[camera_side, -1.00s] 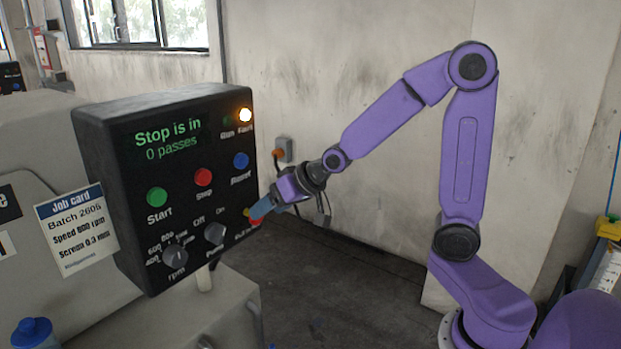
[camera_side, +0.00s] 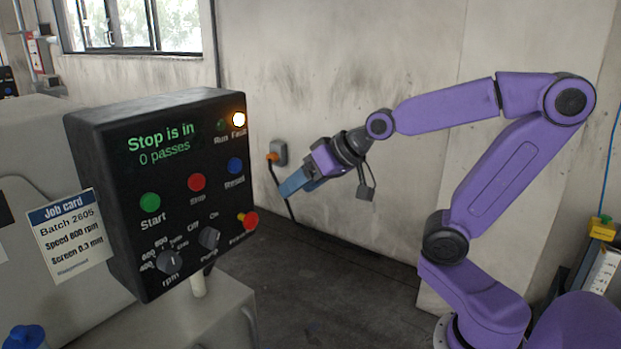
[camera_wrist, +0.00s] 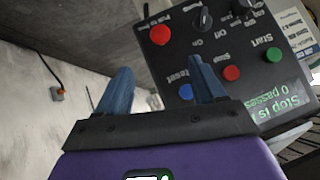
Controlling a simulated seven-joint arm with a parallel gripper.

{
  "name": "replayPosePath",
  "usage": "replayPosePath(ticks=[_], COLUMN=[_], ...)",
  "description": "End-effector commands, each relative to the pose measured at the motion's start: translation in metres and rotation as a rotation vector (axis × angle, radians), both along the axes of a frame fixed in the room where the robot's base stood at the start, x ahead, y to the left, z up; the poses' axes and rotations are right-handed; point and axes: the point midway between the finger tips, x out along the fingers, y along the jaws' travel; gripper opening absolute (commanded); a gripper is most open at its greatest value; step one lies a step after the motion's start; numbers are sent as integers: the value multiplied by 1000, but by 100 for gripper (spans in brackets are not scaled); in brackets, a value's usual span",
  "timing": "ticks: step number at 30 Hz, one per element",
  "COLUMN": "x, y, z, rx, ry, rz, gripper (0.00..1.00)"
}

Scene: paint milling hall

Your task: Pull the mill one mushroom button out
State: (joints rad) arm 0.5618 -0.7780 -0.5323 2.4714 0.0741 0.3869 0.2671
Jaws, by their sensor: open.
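The red mushroom button (camera_side: 251,220) sits on a yellow base at the lower right of the black control panel (camera_side: 120,235). In the wrist view the red button (camera_wrist: 160,35) shows near the panel's edge, beyond the fingers. The panel display (camera_side: 160,140) reads "Stop is in" and "0 passes", and the orange Fault lamp (camera_side: 239,119) is lit. My gripper (camera_side: 284,192) is off to the right of the panel, apart from the button. In the wrist view its two blue fingers (camera_wrist: 160,85) are spread with nothing between them.
The panel also carries Start (camera_side: 150,202), Stop (camera_side: 196,182) and Reset (camera_side: 234,166) buttons, and rpm (camera_side: 170,261) and pump (camera_side: 209,237) knobs. A job card (camera_side: 70,236) is at its left. A wall socket with an orange plug (camera_side: 272,158) is behind my gripper. Floor right of the panel is clear.

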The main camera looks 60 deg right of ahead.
Motion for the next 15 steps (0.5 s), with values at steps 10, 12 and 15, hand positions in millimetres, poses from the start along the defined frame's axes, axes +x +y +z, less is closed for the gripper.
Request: replayPosePath(ticks=[10,12,15], x=[-15,-15,-15], y=[-4,-4,-4], z=[15,15,15], rx=[0,0,-1], ry=[-1,0,0], rz=[0,0,-1], gripper=[69,69,69])
